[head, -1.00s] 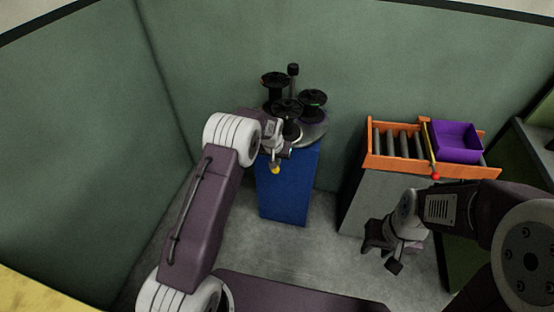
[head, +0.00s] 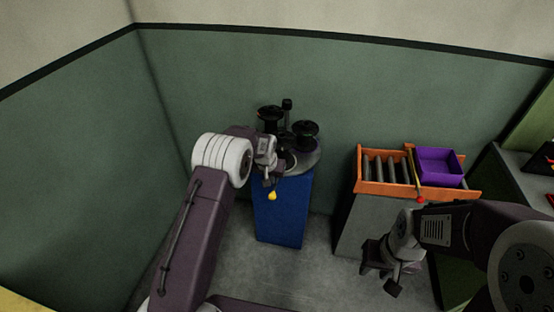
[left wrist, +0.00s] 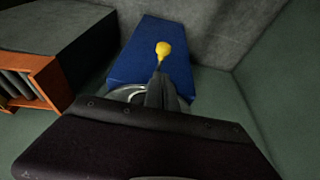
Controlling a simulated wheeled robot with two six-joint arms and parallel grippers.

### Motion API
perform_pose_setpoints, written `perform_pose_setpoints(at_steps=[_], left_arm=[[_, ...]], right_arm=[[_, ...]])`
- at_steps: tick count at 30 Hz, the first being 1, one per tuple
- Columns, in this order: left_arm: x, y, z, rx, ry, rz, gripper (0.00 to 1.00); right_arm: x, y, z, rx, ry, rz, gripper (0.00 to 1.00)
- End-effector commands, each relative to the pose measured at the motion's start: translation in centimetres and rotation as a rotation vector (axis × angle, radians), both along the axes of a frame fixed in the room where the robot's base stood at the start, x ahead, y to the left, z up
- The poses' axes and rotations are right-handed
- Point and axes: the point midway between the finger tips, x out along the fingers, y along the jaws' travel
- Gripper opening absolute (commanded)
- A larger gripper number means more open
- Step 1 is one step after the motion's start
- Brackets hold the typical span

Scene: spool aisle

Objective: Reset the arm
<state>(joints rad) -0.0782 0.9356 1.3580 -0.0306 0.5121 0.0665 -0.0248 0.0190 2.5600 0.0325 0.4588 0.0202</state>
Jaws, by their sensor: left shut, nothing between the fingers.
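My left gripper (head: 268,165) is in front of the top of the blue cabinet (head: 283,215). In the left wrist view its dark fingers (left wrist: 162,92) are together with nothing between them. A round turntable (head: 308,160) on the cabinet carries black spools, one at the back left (head: 270,115) and one at the right (head: 305,131). My left arm and gripper hide part of the turntable. A yellow knob on a thin stem (head: 272,196) shows just below the gripper. My right gripper (head: 380,278) hangs low at the right, its fingers apart and empty.
An orange-framed roller rack (head: 372,188) stands on a grey stand at the right, with a purple bin (head: 438,168) on it and a red-tipped yellow lever (head: 420,198). Green walls close off the back and left. Grey floor is clear between the cabinet and the stand.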

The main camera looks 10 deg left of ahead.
Motion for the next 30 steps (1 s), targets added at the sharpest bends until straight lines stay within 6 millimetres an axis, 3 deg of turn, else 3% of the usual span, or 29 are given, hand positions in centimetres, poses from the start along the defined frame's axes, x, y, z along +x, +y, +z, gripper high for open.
perform_pose_setpoints(at_steps=[5, 8, 9, 11, 14, 17, 21, 24, 27, 30], left_arm=[[0.3, 0.1, 0.6, -0.001, -0.012, 0.003, 0.0], [1.5, 0.3, 4.1, -0.005, -0.074, 0.007, 0.0], [1.6, 0.5, 6.5, -0.008, -0.104, 0.012, 0.0], [0.2, 1.0, 9.5, -0.011, -0.124, 0.021, 0.0], [-4.3, 1.8, 12.6, -0.016, -0.113, 0.036, 0.0], [-11.1, 2.4, 13.7, -0.019, -0.064, 0.049, 0.0], [-21.6, 2.9, 11.9, -0.022, 0.053, 0.062, 0.0], [-27.2, 3.0, 9.8, -0.021, 0.143, 0.064, 0.0], [-30.3, 3.0, 8.2, -0.019, 0.212, 0.062, 0.0], [-31.5, 3.0, 7.7, -0.019, 0.238, 0.061, 0.0]], right_arm=[[0.0, 0.0, 0.0, 0.0, 0.0, 0.0, 0.36], [0.0, 0.0, 0.0, 0.0, 0.0, 0.0, 0.36], [0.0, 0.0, 0.0, 0.0, 0.0, 0.0, 0.36], [0.0, 0.0, 0.0, 0.0, 0.0, 0.0, 0.36], [0.0, 0.0, 0.0, 0.0, 0.0, 0.0, 0.36], [0.0, 0.0, 0.0, 0.0, 0.0, 0.0, 0.36], [0.0, 0.0, 0.0, 0.0, 0.0, 0.0, 0.36], [0.0, 0.0, 0.0, 0.0, 0.0, 0.0, 0.36], [0.0, 0.0, 0.0, 0.0, 0.0, 0.0, 0.36], [0.0, 0.0, 0.0, 0.0, 0.0, 0.0, 0.36]])
